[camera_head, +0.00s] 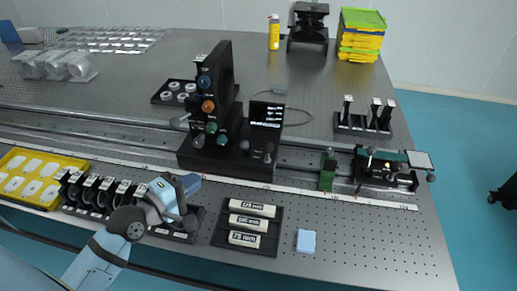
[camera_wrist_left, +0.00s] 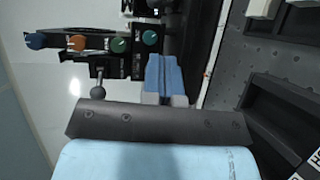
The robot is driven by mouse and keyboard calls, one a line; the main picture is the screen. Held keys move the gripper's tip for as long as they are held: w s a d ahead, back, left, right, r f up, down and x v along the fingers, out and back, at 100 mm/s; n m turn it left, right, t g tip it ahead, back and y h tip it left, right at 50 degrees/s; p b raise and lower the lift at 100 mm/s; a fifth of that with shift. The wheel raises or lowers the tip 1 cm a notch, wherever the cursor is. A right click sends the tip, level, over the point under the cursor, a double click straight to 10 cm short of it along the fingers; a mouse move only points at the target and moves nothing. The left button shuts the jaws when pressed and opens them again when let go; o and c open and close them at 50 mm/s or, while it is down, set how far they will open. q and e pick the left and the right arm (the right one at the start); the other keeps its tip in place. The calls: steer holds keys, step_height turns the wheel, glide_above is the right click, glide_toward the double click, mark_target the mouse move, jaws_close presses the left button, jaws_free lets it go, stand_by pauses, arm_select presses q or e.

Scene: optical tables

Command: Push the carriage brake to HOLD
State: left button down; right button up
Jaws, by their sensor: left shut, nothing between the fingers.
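The black carriage (camera_head: 225,160) stands on the long rail, with a tall ring mount and blue, orange and green knobs. Small ball-ended levers (camera_head: 268,157) stand on the right of its base; I cannot tell which part is the brake or read its marking. My left gripper (camera_head: 189,184) is shut and empty, in front of the carriage's left end and above the front row of holders. In the left wrist view the blue fingertips (camera_wrist_left: 164,78) point toward the carriage's knobs (camera_wrist_left: 115,43), apparently apart from them. A grey ball knob (camera_wrist_left: 98,92) shows beside them. My right gripper is out of view.
A tray of labelled white cylinders (camera_head: 247,224) and a light blue block (camera_head: 306,241) lie in front of the rail. Black holders (camera_head: 97,192) and a yellow tray (camera_head: 28,178) are at left. A second rail unit (camera_head: 385,170) with a green post stands at right.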

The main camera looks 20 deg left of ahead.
arm_select(q)
steer(key=w, duration=0.1)
glide_toward(241, 147)
steer(key=x, duration=0.7)
steer(key=shift+w+f, duration=0.15)
steer(key=shift+w, duration=0.15)
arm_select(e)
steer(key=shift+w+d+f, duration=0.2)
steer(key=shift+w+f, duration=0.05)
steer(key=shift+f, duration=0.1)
